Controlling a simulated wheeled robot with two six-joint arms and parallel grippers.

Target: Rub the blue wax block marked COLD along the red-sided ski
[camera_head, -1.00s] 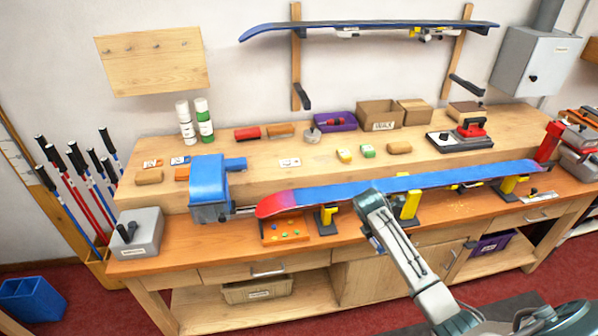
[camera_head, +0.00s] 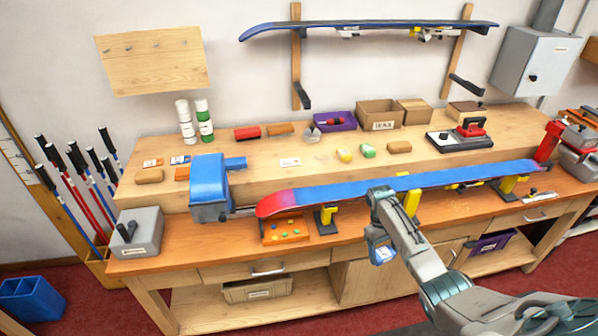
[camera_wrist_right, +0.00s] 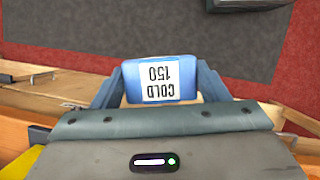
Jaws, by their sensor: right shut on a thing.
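In the head view the block (camera_head: 381,253) hangs with my right gripper (camera_head: 380,243) in front of the bench's front edge, below and apart from the ski. The ski (camera_head: 450,178) lies along the bench, blue on top with a red tip at the left; my right wrist passes close in front of its middle. My left gripper is not in view.
Yellow supports (camera_head: 411,202) hold the ski above the workbench (camera_head: 230,239). A blue vise-like device (camera_head: 209,187) stands by its red tip, and a tray with small coloured bits (camera_head: 286,230) lies in front. A second ski (camera_head: 370,27) hangs on the wall.

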